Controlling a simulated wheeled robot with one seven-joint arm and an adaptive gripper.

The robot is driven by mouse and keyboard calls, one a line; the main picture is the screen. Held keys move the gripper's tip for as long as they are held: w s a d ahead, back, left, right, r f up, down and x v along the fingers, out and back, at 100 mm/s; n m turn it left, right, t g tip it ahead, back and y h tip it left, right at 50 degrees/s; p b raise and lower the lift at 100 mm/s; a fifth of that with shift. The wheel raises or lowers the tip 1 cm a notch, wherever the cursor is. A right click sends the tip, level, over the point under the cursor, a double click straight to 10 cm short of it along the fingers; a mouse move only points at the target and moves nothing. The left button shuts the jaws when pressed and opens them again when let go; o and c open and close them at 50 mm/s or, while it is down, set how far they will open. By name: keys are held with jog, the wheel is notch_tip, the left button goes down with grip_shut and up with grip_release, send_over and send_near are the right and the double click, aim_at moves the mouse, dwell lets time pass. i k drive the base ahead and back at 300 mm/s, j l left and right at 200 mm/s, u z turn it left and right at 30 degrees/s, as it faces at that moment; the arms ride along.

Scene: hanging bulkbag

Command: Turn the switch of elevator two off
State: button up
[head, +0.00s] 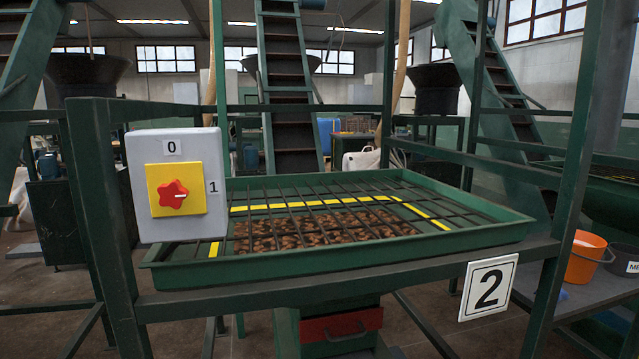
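The switch box (176,184) of elevator two is a light grey box fixed to the green frame at the left. It carries a yellow plate with a red star-shaped knob (172,194). The white mark on the knob points right, toward the label 1 (213,186). The label 0 (171,147) is above the yellow plate. A white sign with a black 2 (488,287) hangs on the frame's front bar at the right. My gripper is not in view.
A green tray (380,257) with a dark grid over brown nuts sits in the green frame, right of the switch box. An upright post (572,170) stands at the right. An orange bucket (583,258) stands on a shelf at right. Open space lies before the switch.

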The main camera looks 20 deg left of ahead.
aim_at(173, 194)
jog(key=u, duration=1.25)
